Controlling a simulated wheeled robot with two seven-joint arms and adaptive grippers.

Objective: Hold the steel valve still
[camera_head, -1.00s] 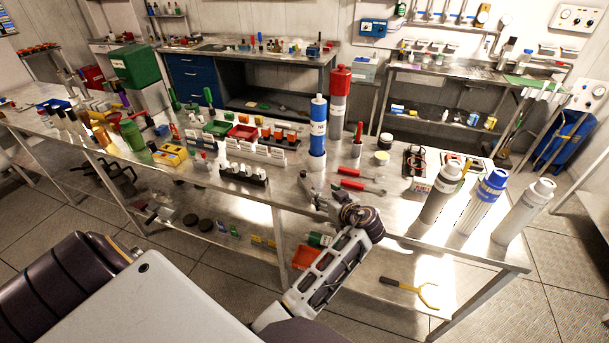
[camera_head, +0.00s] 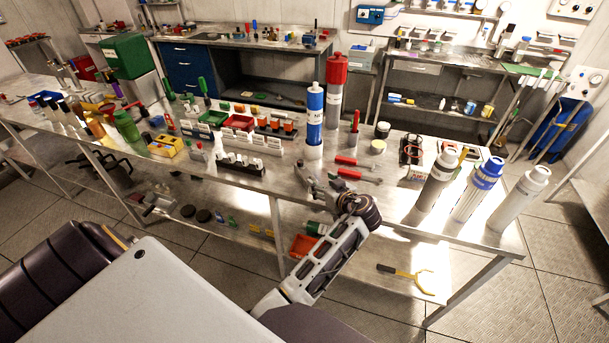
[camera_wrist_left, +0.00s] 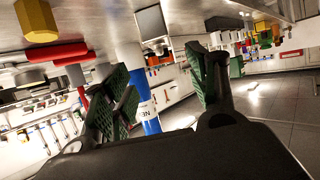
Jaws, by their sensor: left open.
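My left gripper (camera_head: 318,184) is at the front edge of the steel bench (camera_head: 225,185), in front of the blue-and-white cylinder (camera_head: 314,118). In the left wrist view its green-padded fingers (camera_wrist_left: 162,88) are spread apart, and nothing is visibly gripped. The blue cylinder shows between and beyond them (camera_wrist_left: 148,115). I cannot pick out the steel valve with certainty; it may be hidden by the gripper or too small to tell from the grey metal there. My right gripper is not in view.
Red-handled tools (camera_head: 352,174) lie just right of my gripper. A red-topped grey cylinder (camera_head: 335,95) stands behind the blue one. Three tall filter housings, one blue-capped (camera_head: 478,187), stand at the bench's right end. A black rack (camera_head: 240,166) stands to the left. A yellow-handled tool (camera_head: 405,272) lies below.

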